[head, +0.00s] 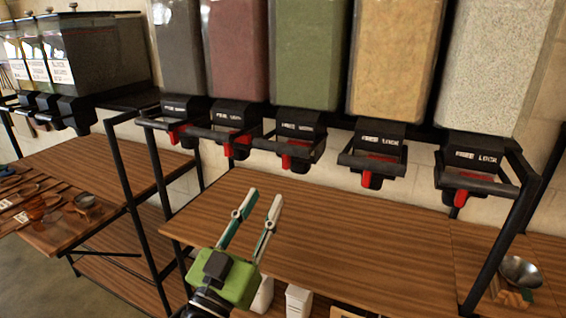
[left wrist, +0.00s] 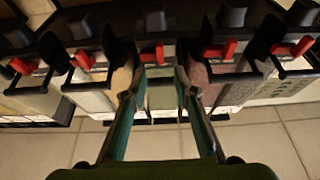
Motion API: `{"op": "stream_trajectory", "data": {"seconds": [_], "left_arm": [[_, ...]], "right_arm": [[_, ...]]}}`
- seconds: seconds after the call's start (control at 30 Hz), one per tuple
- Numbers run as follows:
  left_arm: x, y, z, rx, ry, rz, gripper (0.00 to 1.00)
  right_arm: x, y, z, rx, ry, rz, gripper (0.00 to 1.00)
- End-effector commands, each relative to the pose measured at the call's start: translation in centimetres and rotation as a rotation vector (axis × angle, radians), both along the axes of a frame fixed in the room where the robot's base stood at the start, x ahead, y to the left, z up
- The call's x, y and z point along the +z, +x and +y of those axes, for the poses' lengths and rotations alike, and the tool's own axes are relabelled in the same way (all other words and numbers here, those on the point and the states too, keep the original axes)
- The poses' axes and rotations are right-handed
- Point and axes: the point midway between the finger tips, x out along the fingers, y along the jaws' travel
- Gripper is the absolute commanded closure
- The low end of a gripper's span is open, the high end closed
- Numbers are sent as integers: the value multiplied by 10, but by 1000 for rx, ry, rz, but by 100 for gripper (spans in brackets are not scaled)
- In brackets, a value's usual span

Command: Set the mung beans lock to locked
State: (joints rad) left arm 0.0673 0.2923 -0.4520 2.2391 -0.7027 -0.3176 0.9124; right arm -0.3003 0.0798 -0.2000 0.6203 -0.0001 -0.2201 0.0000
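The dispenser of green contents (head: 305,50), probably the mung beans, hangs in the middle of the row. Its black outlet (head: 297,125) bears a white label that seems to read "FREE LOCK". Its red lock lever (head: 287,160) sits below the label; I cannot tell which setting it is at. In the left wrist view the row appears upside down, with the middle red lever (left wrist: 158,53) ahead, beyond my fingers. My left gripper (head: 263,195) is open and empty, above the wooden counter, in front of and below the green dispenser's outlet, apart from it. My right gripper is not in view.
Similar dispensers with red levers stand on both sides, including a reddish one (head: 236,50) and a yellow one (head: 395,55). Black handle frames jut out below the outlets. The counter (head: 360,235) is mostly clear. A metal bowl (head: 520,271) lies at right.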

Motion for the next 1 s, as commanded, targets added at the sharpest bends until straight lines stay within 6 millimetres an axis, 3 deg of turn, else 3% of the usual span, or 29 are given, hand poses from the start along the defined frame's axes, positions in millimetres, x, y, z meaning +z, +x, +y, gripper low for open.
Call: {"op": "stream_trajectory", "data": {"seconds": [0.03, 0.3, 0.5, 0.93, 1.0], "left_arm": [[9, 11, -4, -1, 1, -2, 73], [30, 60, -22, 1, 2, -2, 73], [38, 83, -30, 0, 0, 1, 73], [39, 90, -33, 0, 1, 2, 73], [39, 90, -33, 0, 1, 2, 91]], "right_arm": [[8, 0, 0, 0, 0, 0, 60], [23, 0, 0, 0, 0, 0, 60], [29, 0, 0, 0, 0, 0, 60], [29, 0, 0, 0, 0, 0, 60], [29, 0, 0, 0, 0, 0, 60]]}}
